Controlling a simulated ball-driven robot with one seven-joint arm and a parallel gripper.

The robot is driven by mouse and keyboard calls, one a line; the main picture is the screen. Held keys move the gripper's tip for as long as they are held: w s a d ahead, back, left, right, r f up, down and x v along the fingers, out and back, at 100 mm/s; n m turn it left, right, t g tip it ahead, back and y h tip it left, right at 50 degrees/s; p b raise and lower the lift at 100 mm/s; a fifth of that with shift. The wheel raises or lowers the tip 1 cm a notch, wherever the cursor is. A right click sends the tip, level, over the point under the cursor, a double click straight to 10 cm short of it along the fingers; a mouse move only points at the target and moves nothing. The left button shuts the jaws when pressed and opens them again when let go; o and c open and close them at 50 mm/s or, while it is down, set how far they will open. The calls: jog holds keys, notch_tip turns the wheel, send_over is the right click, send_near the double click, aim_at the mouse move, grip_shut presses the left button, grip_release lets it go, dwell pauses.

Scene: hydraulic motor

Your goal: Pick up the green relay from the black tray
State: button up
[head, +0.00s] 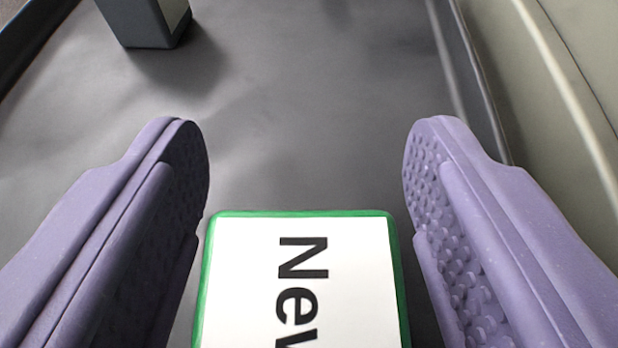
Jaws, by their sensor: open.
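The green relay (345,270) is at the bottom centre of the head view. It has a green edge and a white label on top with black letters reading "New", cut off by the frame. My gripper (306,165) is open, with one purple, bumpy-padded finger on each side of the relay. A narrow gap shows between the relay and each finger. The relay's near end is out of view. The black tray (290,110) has a dark grey floor beneath the relay.
A dark grey block (148,22) with a light label stands at the top left, cut off by the frame. The tray's right wall (470,75) runs close beyond the right finger, with a beige surface outside it. The tray floor ahead is clear.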

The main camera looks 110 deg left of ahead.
jog(key=c, duration=1)
jog(key=shift+c, duration=0.2)
